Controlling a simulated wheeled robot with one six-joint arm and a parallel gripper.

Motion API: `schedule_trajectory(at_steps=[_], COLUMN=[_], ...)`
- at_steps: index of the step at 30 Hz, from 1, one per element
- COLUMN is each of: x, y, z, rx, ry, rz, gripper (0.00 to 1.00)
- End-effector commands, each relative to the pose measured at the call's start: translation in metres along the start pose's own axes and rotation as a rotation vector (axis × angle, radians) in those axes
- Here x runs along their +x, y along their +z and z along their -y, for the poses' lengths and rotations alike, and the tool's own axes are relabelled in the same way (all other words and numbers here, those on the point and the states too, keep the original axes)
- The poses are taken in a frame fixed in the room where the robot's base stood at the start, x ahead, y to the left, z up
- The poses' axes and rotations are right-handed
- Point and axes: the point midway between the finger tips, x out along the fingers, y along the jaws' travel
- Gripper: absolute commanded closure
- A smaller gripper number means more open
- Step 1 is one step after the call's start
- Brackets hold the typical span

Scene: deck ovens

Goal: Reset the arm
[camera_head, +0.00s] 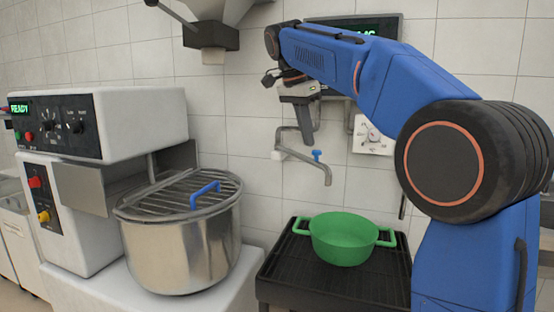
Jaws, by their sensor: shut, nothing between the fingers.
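My blue arm rises on the right and reaches left across the upper part of the head view. My gripper (306,138) hangs at its end, pointing down in front of the tiled wall. It is shut and holds nothing. It is close to the wall tap (302,158) in the picture; I cannot tell whether they touch. The gripper is well above the green pot below, apart from it.
A green two-handled pot (343,240) stands on a black slatted stand (283,265) under the tap. A mixer (130,120) with a steel bowl (185,252) and blue-handled grid lid (178,192) is at left. A hopper spout (211,37) hangs above. A dial panel (374,135) is behind my arm.

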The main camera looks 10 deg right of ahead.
Motion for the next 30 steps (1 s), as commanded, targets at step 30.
schedule_trajectory(at_steps=[30], x=[0.165], y=[0.075], z=[-0.228], rx=[-0.794], ry=[-0.278], rz=[0.011], gripper=[1.00])
